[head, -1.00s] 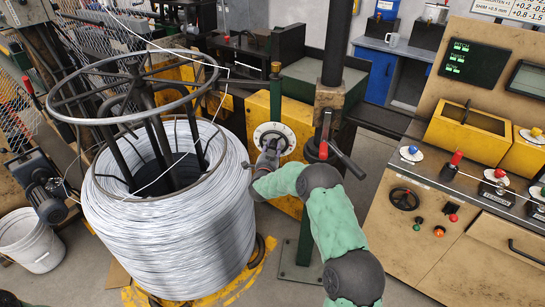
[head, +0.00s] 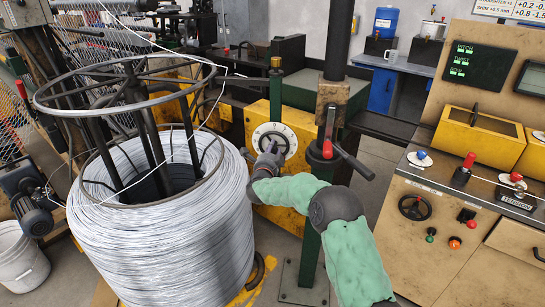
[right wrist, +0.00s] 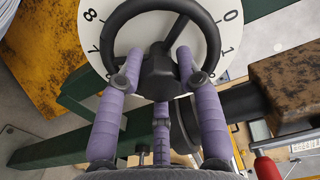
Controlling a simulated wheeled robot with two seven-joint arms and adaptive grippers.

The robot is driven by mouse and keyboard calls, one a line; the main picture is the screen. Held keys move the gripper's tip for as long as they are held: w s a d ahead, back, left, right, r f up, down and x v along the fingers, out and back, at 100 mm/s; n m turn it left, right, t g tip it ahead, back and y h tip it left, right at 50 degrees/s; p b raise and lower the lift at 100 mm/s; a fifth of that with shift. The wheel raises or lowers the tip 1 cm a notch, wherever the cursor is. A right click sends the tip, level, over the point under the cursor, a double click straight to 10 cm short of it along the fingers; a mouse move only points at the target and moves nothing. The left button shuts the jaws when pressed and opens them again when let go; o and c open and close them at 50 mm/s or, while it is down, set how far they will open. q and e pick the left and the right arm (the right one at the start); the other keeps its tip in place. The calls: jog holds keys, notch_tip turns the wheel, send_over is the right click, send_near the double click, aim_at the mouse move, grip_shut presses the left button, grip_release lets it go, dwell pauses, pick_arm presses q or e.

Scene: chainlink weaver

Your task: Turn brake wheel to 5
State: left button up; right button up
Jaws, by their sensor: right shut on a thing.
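The brake wheel (right wrist: 178,32) is a dark handwheel in front of a round white dial (head: 262,134). The dial is on the front of a yellow box and also shows in the right wrist view (right wrist: 228,32), where I read 8 and 7 at left and 0 and 1 at right. One dark spoke points up and slightly right. My right gripper (right wrist: 158,66) is shut on the wheel, its purple fingers on either side of the hub. In the head view my right gripper (head: 268,161) covers part of the wheel. My left gripper is out of view.
A large wire coil (head: 165,235) on a reel stands close left of my right arm. A green post (head: 311,245) with a red-handled lever (head: 352,161) stands just right of the dial. A control console (head: 440,245) fills the right side.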

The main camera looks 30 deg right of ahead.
jog(key=shift+a+f, duration=0.2)
jog(key=shift+f, duration=0.05)
dwell(0.3)
jog(key=o, duration=1.2)
jog(key=shift+w, duration=0.1)
jog(key=shift+c, duration=0.2)
jog(key=shift+r, duration=0.15)
jog(key=v, duration=1.2)
jog(key=shift+d, duration=0.1)
